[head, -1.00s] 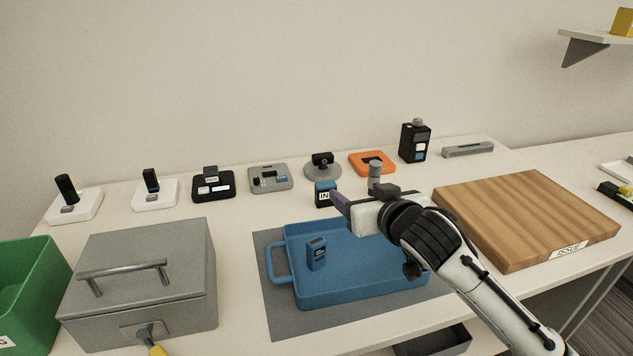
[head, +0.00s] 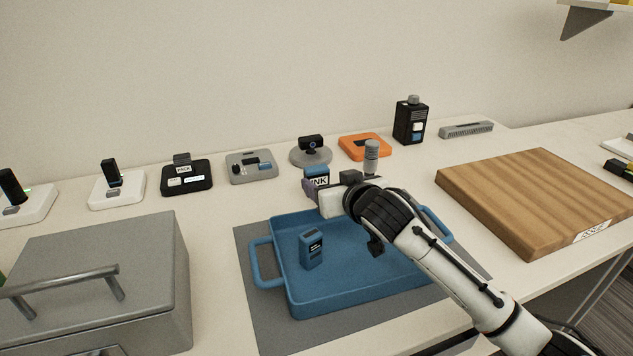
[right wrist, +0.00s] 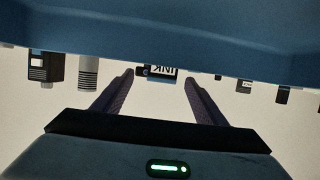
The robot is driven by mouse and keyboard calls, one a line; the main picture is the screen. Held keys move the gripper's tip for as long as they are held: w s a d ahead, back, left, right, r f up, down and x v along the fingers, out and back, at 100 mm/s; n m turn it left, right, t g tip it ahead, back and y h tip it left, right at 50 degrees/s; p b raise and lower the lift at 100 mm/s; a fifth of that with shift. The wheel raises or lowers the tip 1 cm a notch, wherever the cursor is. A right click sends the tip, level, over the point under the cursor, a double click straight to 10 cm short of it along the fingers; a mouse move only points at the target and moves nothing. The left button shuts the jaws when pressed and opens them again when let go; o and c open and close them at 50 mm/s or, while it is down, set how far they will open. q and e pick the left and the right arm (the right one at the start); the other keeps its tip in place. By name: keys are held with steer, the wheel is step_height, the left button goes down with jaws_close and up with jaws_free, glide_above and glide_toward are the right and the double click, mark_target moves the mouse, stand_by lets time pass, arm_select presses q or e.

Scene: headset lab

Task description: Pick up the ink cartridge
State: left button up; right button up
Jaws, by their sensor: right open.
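The ink cartridge (head: 317,175), a small dark and blue block with a white INK label, stands upright on the table just behind the blue tray (head: 262,262). Its lower part is hidden by my right gripper (head: 309,189) in the head view. In the right wrist view, which is upside down, the ink cartridge (right wrist: 160,72) shows between the tips of the open fingers (right wrist: 158,80), beyond them. The fingers are empty, and I cannot tell whether they touch it. My left gripper is not in view.
A small blue block (head: 311,250) stands in the tray. A grey metal box (head: 100,265) is at left and a wooden board (head: 540,195) at right. Several small devices line the back, including a grey device (head: 251,167), a webcam (head: 311,150) and a black bottle (head: 410,122).

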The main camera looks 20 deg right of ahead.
mark_target(319, 175)
steer(key=x, duration=0.5)
steer(key=shift+w+a+r, duration=0.1)
steer(key=shift+a+r, duration=0.1)
steer(key=shift+a, duration=0.05)
steer(key=c, duration=1.2)
steer(key=shift+o, duration=0.2)
